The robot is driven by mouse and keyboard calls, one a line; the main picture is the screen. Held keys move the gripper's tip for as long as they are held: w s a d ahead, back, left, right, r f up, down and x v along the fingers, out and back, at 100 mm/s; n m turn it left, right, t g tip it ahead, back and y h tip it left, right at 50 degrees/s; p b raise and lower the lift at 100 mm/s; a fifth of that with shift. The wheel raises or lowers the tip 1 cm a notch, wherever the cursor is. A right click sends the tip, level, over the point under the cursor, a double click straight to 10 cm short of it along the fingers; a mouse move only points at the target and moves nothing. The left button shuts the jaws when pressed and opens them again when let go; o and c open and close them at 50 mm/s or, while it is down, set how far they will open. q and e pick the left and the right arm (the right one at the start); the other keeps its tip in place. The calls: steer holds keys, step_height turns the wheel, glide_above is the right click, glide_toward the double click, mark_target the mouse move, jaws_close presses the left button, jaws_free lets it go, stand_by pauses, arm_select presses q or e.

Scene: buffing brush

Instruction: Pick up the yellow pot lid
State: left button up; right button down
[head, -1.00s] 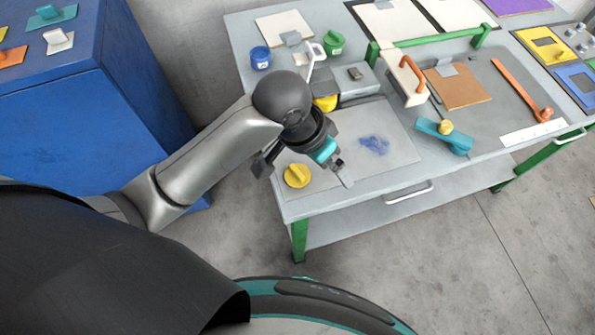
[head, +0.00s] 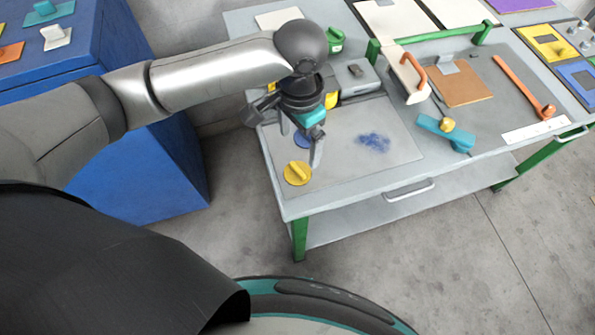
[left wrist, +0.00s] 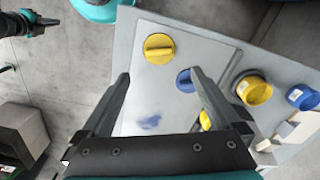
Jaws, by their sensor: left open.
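The yellow pot lid (head: 297,173) is a round disc with a raised grip bar, lying on the grey panel near the table's front left corner. It also shows in the left wrist view (left wrist: 159,48), beyond the fingertips and between their lines. My left gripper (head: 285,136) is open and empty above the panel, a little behind the lid and apart from it. It also shows in the left wrist view (left wrist: 160,74). What looks like my right gripper (left wrist: 38,21) is small at the upper left of the wrist view, its jaws unclear.
A blue lid (left wrist: 186,80) lies close to the yellow one, partly behind a finger. A yellow pot (left wrist: 254,91) and a blue pot (left wrist: 303,96) stand farther along. A teal tool (head: 446,132) lies right of the panel. The panel's blue-smudged area (head: 373,142) is clear.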

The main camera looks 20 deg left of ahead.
arm_select(q)
glide_above(297, 169)
steer(key=f, duration=0.4)
steer(key=shift+w+d+f+b, duration=0.15)
steer(key=shift+w+d+b, duration=0.1)
steer(key=shift+b, duration=0.1)
steer(key=f, duration=0.3)
steer(key=f+b, duration=0.1)
steer(key=f, duration=0.1)
steer(key=shift+s+a+f, duration=0.1)
steer(key=shift+s+a, duration=0.1)
steer(key=shift+s, duration=0.05)
steer(key=c, duration=1.4)
